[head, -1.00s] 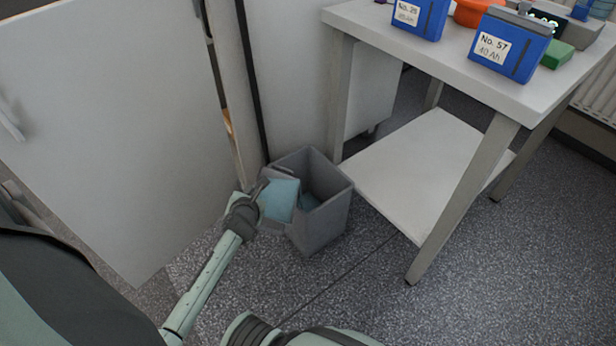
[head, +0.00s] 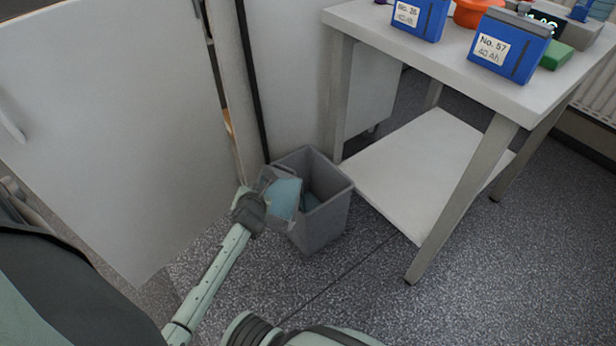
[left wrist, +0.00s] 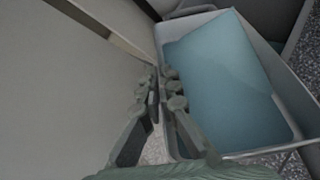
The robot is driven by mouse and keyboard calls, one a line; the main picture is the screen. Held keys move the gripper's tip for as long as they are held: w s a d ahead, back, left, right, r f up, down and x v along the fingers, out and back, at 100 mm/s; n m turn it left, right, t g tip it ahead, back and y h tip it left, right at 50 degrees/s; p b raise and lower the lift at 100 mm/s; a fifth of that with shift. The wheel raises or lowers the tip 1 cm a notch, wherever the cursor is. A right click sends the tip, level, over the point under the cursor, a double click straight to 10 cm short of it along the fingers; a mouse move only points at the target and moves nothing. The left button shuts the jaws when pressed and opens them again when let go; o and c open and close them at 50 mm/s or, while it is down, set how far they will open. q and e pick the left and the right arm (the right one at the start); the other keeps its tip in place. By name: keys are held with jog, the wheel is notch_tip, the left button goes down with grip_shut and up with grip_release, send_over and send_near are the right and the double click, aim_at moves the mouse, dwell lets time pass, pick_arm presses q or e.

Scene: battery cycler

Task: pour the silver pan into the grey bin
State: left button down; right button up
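The silver pan (left wrist: 290,82) is in my left gripper (left wrist: 162,98), whose fingers are shut on its near rim. Light blue contents (left wrist: 225,85) cover much of its inside in the left wrist view. In the head view the pan (head: 270,210) is tilted, over the left side of the grey bin (head: 323,227). The bin stands upright on the floor with its top open. Some blue shows inside the bin's mouth (head: 310,201); the pan hides part of the opening. My left gripper (head: 262,186) is just left of the bin. My right gripper is not in view.
A white table (head: 450,66) with a lower shelf (head: 425,165) stands right of the bin. It carries blue batteries (head: 508,47) and an orange bowl (head: 474,13). A large pale panel (head: 110,130) is close on the left. The speckled floor in front is clear.

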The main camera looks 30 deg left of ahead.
pick_arm(q)
jog(key=shift+w+d+r, duration=0.1)
jog(key=shift+w+r, duration=0.15)
jog(key=shift+r, duration=0.05)
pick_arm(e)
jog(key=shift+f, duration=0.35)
pick_arm(q)
jog(key=shift+w, duration=0.1)
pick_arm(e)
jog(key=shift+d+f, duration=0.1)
pick_arm(q)
jog(key=shift+w, duration=0.1)
